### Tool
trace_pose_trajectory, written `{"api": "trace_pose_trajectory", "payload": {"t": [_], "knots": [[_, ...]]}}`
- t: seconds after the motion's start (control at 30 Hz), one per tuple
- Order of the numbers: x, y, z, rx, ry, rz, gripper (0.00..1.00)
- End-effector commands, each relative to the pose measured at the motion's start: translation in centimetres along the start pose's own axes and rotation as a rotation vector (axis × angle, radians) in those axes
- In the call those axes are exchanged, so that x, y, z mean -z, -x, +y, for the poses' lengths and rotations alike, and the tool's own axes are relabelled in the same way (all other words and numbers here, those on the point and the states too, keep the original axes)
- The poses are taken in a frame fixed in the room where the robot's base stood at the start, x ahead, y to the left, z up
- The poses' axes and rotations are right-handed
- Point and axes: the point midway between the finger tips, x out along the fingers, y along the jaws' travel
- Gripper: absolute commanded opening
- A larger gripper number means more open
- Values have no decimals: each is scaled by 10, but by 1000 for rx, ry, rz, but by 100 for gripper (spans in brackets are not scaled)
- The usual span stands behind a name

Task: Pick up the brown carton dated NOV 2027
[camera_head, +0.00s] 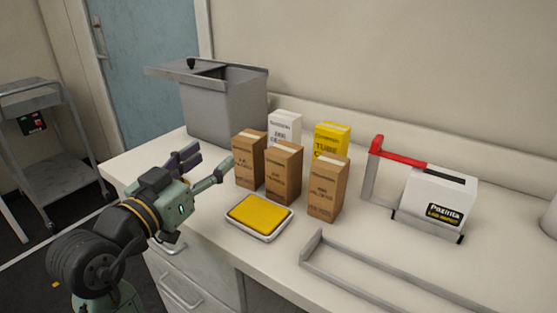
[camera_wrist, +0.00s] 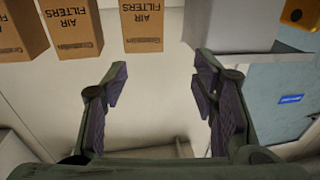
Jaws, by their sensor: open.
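Three brown cartons stand upright on the counter: a left one (camera_head: 248,162), a middle one (camera_head: 283,171) and a right one (camera_head: 326,190). In the wrist view they appear upside down, with "AIR FILTERS" on the fronts of the carton near the top centre (camera_wrist: 143,26) and the one beside it (camera_wrist: 74,27); a third (camera_wrist: 18,32) is cut off at the left. I cannot read a date on any of them, so I cannot tell which is NOV 2027. My gripper (camera_head: 209,166) is open and empty, left of the left carton and apart from it; its spread fingers also show in the wrist view (camera_wrist: 163,82).
A yellow-topped tray (camera_head: 259,214) lies in front of the cartons. A white carton (camera_head: 285,127) and a yellow carton (camera_head: 332,139) stand behind. A grey lidded bin (camera_head: 225,112) is at back left. Right are a red-handled device (camera_head: 436,197) and a grey rail frame (camera_head: 365,266).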

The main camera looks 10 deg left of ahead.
Motion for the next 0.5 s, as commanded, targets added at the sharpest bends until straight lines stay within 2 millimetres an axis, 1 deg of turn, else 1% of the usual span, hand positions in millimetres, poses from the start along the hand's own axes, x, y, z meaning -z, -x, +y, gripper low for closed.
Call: {"api": "trace_pose_trajectory", "payload": {"t": [0.03, 0.1, 0.17, 0.3, 0.4, 0.5], "knots": [[-6, 0, 4, -25, 3, -22, 53], [-10, -4, 9, -46, 5, -39, 53], [-11, -11, 11, -54, 7, -43, 53], [-10, -35, 12, -53, 7, -43, 53], [-11, -48, 12, -52, 7, -42, 53], [-12, -55, 13, -50, 6, -40, 53]]}}
